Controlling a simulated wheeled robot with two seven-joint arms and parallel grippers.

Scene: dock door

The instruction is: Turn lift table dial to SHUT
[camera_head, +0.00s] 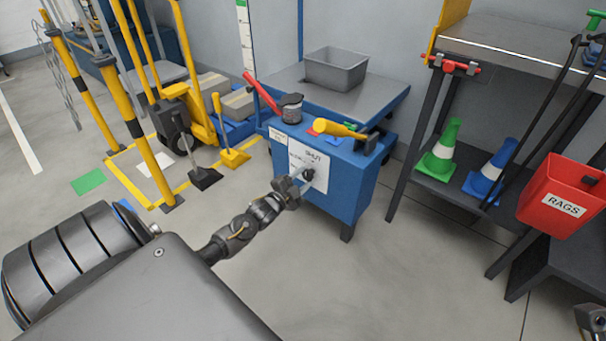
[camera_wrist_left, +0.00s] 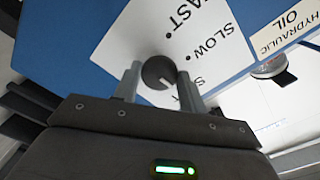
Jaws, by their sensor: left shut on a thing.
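The dial (camera_head: 308,174) is a dark round knob on a white label plate on the front of the blue lift table (camera_head: 345,200). My left gripper (camera_head: 299,183) is at the dial. In the left wrist view the dial (camera_wrist_left: 158,71) sits between my two fingers (camera_wrist_left: 158,84), which are shut on it. A pale mark on the dial points to the lower right of that view, toward the right-hand finger. FAST and SLOW are readable there; lettering behind that finger is partly hidden. SHUT shows above the dial in the head view. Part of my right gripper (camera_head: 591,318) shows at the bottom right corner.
A grey bin (camera_head: 336,70) stands on the lift table top, with a yellow-handled tool (camera_head: 335,128) in front. A shelf with green (camera_head: 441,148) and blue cones and a red RAGS bin (camera_head: 562,197) stand right. Yellow posts (camera_head: 135,110) are left. The front floor is clear.

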